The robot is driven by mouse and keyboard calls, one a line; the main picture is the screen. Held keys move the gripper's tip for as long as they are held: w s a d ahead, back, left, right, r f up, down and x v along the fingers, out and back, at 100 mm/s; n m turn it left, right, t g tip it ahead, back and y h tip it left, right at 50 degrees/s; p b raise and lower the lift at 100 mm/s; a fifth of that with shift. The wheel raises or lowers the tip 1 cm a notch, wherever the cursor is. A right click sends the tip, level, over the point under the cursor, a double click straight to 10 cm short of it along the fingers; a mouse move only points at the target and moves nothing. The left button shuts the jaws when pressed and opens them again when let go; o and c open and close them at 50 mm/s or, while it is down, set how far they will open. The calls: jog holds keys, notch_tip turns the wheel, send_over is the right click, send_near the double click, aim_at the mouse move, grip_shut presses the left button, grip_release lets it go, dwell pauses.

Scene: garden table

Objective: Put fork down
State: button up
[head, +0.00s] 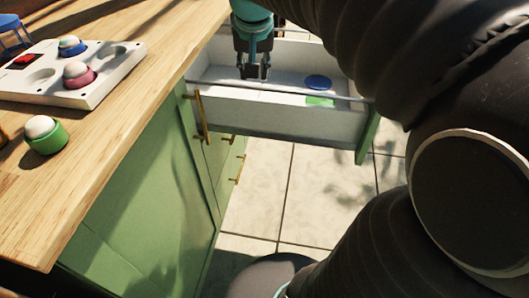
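My gripper (253,72) points down over the open white drawer (270,118) of the green cabinet, towards the drawer's left part. Its dark fingers are close together, but the view is too small to tell whether they grip anything. I cannot make out a fork in this view. A pale, thin line lies near the fingertips on the drawer floor, and I cannot tell what it is. Inside the drawer at the right are a blue round thing (318,82) and a green flat thing (320,101).
The wooden tabletop (125,120) on the left carries a white tray (90,97) with a blue-based and a pink-based cup-like piece. A green one (45,136) stands in front of it. The cabinet's drawer handles (201,118) stick out. Tiled floor (310,190) is clear below.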

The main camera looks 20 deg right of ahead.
jog(key=s+a+f+n, duration=0.2)
jog(key=s+f, duration=0.2)
jog(key=s, duration=0.5)
jog(key=s+a+f+n+t+y, duration=0.1)
jog(key=s+a+f+n, duration=0.1)
jog(key=s, duration=0.7)
notch_tip(320, 180, down, 3)
jog(key=shift+s+a+r+t, duration=0.2)
jog(key=shift+s+a+t, duration=0.1)
jog(key=shift+a, duration=0.2)
